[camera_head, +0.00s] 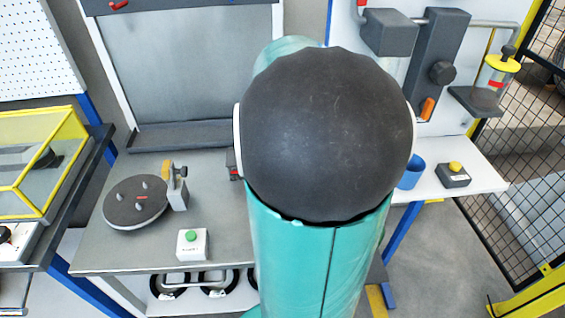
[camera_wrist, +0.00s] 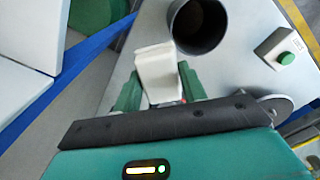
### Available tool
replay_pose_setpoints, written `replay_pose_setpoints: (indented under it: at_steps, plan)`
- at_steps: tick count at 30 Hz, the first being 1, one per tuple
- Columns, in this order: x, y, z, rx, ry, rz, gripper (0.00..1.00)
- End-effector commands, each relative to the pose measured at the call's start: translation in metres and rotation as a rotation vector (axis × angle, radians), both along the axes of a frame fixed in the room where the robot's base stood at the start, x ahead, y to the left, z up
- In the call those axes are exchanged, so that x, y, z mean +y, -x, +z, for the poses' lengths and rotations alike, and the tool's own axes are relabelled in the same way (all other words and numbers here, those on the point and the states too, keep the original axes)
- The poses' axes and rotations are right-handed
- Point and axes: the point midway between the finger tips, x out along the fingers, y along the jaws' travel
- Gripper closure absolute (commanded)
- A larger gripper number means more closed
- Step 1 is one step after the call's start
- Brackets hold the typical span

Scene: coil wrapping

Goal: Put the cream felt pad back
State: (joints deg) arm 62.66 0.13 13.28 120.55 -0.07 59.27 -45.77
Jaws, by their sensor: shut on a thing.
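My gripper (camera_wrist: 160,84) shows in the wrist view, its two green fingers shut on a cream felt pad (camera_wrist: 154,60). The pad is a pale block that sticks out past the fingertips. Just beyond it and to the right is a dark, open-topped round holder (camera_wrist: 199,27), which looks empty. The pad appears apart from the holder, but I cannot tell the exact gap. In the head view my own arm covers the middle, and the gripper and pad are hidden behind it.
A grey table carries a dark turntable with pegs (camera_head: 136,203) and a green-button box (camera_head: 193,245); a button box also shows in the wrist view (camera_wrist: 282,49). A blue cup (camera_head: 412,172) and yellow-button box (camera_head: 454,175) stand right. A yellow-framed case (camera_head: 40,165) is left.

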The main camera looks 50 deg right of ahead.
Motion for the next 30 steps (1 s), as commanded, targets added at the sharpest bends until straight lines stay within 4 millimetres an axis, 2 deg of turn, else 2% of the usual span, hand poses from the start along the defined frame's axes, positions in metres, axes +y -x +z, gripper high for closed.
replay_pose_setpoints:
  at_steps: [13,18,23,28,30]
  plan:
    - [-0.066,-0.051,-0.039,0.0,-0.005,0.001,0.8]
    - [-0.086,-0.066,-0.07,0.001,-0.006,-0.001,0.8]
    - [-0.1,-0.075,-0.087,0.0,-0.003,-0.002,0.8]
    - [-0.106,-0.08,-0.096,0.001,-0.002,-0.002,0.8]
    - [-0.107,-0.08,-0.106,0.002,-0.004,-0.003,0.8]
